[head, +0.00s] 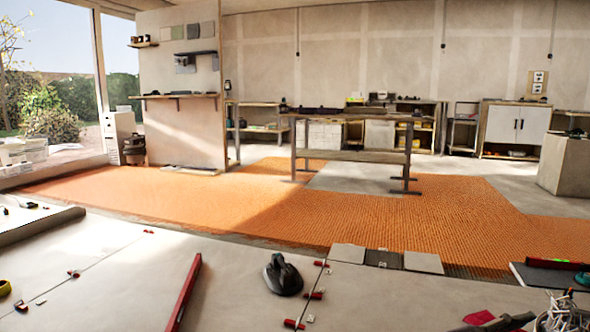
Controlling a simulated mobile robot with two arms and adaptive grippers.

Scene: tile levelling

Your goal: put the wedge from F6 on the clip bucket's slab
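Several small red wedges sit along the joints of the pale floor slabs. One red wedge (317,295) and another (293,324) lie right of the black suction cup, with a third (320,263) further up the same joint. More red wedges lie at the left (73,274) and further back (149,231). I cannot read any F6 label, so I cannot tell which wedge is meant. A heap of white clips (565,315) shows at the bottom right corner; its bucket is mostly cut off or hidden. Neither of my grippers is in view.
A long red level (185,290) and a black suction cup (282,275) lie on the slabs. Dark pliers-like tool (505,322) lies at the bottom right. Orange matting (400,225) spreads behind, with a workbench (355,117) on it. Bare slab lies between the tools.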

